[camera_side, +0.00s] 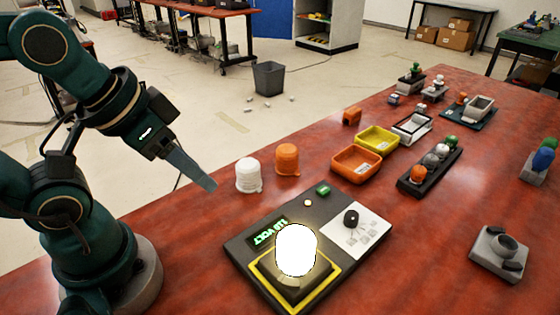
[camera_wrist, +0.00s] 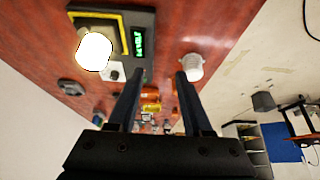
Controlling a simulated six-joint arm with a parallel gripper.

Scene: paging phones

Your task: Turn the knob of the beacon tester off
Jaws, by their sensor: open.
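The beacon tester (camera_side: 247,243) is a dark box on the red table. A brightly glowing white beacon (camera_side: 296,250) sits in its yellow-edged socket, and the green display (camera_side: 268,232) is lit. Its black knob (camera_side: 351,218) stands on a white panel (camera_side: 372,232) at the box's right side. The tester also shows at the top left of the wrist view (camera_wrist: 148,19), with the beacon (camera_wrist: 94,51) lit. My gripper (camera_side: 208,185) is open and empty, in the air left of the tester and well away from the knob. In the wrist view the gripper (camera_wrist: 160,76) has its fingers apart.
White (camera_side: 248,175) and orange (camera_side: 287,159) domes stand behind the tester. Orange (camera_side: 355,165) and yellow (camera_side: 378,138) bins lie farther back. A black rack (camera_side: 430,172) of coloured domes and a grey device (camera_side: 498,253) are at the right. The table's left edge is near my gripper.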

